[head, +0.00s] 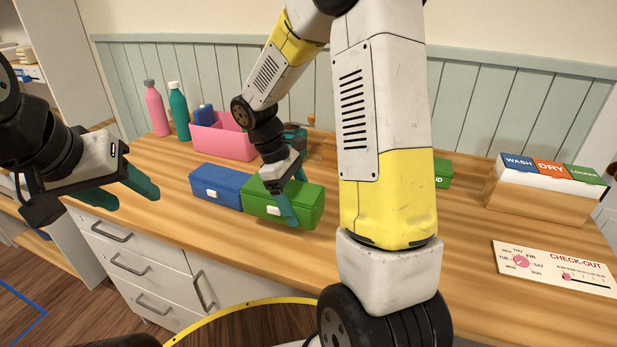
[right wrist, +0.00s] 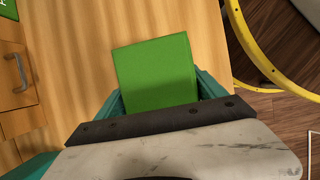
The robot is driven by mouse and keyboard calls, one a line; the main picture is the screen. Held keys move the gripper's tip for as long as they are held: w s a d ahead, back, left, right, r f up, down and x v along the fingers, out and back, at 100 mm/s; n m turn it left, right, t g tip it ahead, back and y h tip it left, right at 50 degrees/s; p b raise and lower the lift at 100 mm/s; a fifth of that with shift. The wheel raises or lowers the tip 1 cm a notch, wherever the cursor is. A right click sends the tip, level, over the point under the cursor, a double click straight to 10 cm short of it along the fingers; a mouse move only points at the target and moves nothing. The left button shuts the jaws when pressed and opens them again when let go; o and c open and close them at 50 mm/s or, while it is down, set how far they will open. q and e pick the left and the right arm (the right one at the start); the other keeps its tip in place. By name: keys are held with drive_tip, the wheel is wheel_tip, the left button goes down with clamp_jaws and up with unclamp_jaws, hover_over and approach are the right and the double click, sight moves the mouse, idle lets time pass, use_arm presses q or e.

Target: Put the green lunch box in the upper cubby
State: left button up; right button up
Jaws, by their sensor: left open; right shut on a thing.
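The green lunch box (head: 304,198) sits on the wooden counter, close beside the blue lunch box (head: 218,187). My right gripper (head: 285,207) reaches down over it with its teal fingers and is shut on it. In the right wrist view the green lunch box (right wrist: 158,75) fills the space between the fingers. My left gripper (head: 135,192) is open and empty, over the counter's left front edge. At the far left stands a white shelf unit (head: 75,60); whether it holds the upper cubby I cannot tell.
A pink bin (head: 222,140), a pink bottle (head: 156,108) and a teal bottle (head: 179,110) stand behind. A green box (head: 443,174) is partly hidden by my right arm. Drawers (head: 135,265) lie below.

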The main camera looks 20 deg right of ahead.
drive_tip(key=w+d, duration=0.2)
drive_tip(key=d, duration=0.1)
drive_tip(key=w+d+f, duration=0.1)
drive_tip(key=w+d, duration=0.2)
drive_tip(key=d, duration=0.1)
drive_tip(key=w+d, duration=0.2)
drive_tip(key=d, duration=0.2)
drive_tip(key=shift+w+d+f, duration=0.15)
drive_tip(key=shift+w+d, duration=0.05)
drive_tip(key=shift+w, duration=0.2)
drive_tip(key=shift+w+d+f, duration=0.1)
drive_tip(key=shift+d+f, duration=0.05)
drive_tip(key=shift+f, duration=1.6)
drive_tip(key=o, duration=1.6)
drive_tip(key=shift+f, duration=0.15)
